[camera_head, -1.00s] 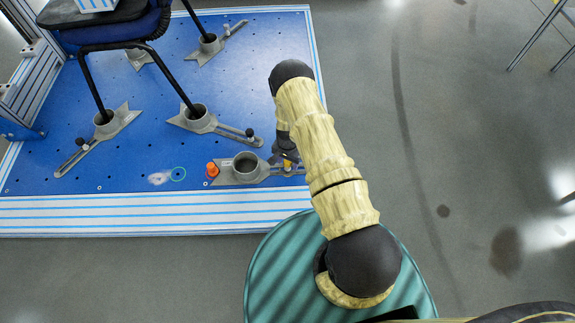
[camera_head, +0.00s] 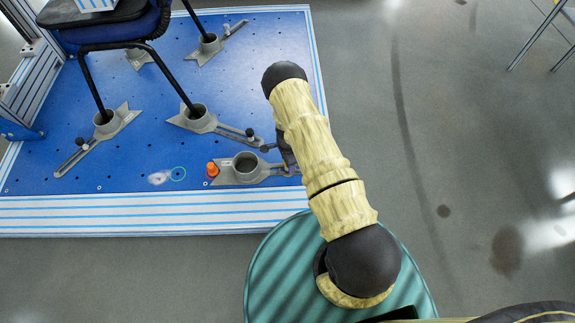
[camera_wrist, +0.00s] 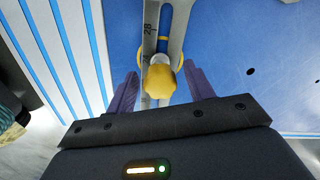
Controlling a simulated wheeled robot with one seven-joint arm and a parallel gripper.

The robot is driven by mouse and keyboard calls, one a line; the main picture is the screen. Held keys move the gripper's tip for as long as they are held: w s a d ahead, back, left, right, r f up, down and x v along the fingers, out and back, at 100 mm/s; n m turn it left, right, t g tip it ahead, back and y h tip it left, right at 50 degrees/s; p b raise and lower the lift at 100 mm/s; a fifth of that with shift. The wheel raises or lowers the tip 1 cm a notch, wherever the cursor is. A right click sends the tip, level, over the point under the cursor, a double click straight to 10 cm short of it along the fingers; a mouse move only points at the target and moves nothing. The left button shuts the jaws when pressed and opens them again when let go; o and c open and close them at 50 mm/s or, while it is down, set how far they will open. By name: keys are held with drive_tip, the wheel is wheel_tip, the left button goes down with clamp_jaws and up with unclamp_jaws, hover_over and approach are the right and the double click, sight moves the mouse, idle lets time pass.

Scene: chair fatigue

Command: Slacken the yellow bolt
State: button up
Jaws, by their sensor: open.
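The yellow bolt (camera_wrist: 162,80) has a rounded, lobed yellow head and sits on the slotted arm of a grey metal clamp (camera_wrist: 150,40). A blue part and a yellow part show behind it. My gripper (camera_wrist: 160,70) is open, with one purple-grey finger on each side of the bolt head and visible space on both sides. In the head view, the clamp (camera_head: 222,177) lies near the front edge of the blue plate, and my gripper (camera_head: 279,150) is at its right end. There my arm mostly hides the bolt.
The blue plate (camera_head: 240,80) has white-and-blue striped borders. Grey floor (camera_head: 450,150) is open to the right.

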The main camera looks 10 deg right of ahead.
drive_tip(key=c, duration=0.6)
drive_tip(key=shift+n, duration=0.7)
drive_tip(key=shift+n, duration=0.7)
drive_tip(key=shift+n, duration=0.6)
drive_tip(key=o, duration=0.6)
